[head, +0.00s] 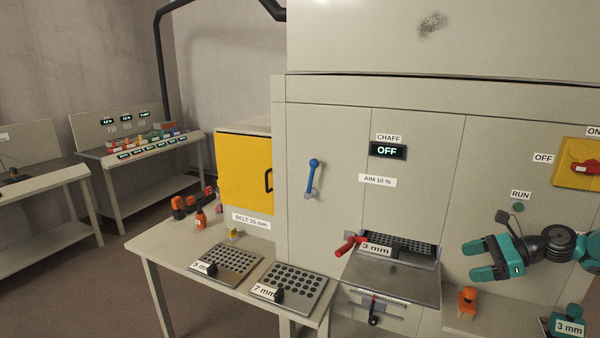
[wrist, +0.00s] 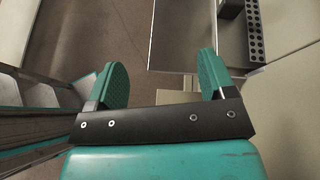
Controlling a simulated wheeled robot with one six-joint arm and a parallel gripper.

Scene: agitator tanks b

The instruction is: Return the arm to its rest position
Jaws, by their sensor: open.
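My gripper (head: 476,261) is at the right of the head view, in front of the grey machine (head: 420,190). Its teal fingers are spread apart and nothing is between them. In the wrist view my gripper (wrist: 160,85) also shows open, above the brown floor (wrist: 110,35) and the edge of a grey metal surface. My arm reaches in from the right edge of the head view.
An orange-topped object (head: 467,300) stands below my gripper. A table (head: 180,242) at left bears two perforated plates. A yellow door (head: 245,172) is behind it.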

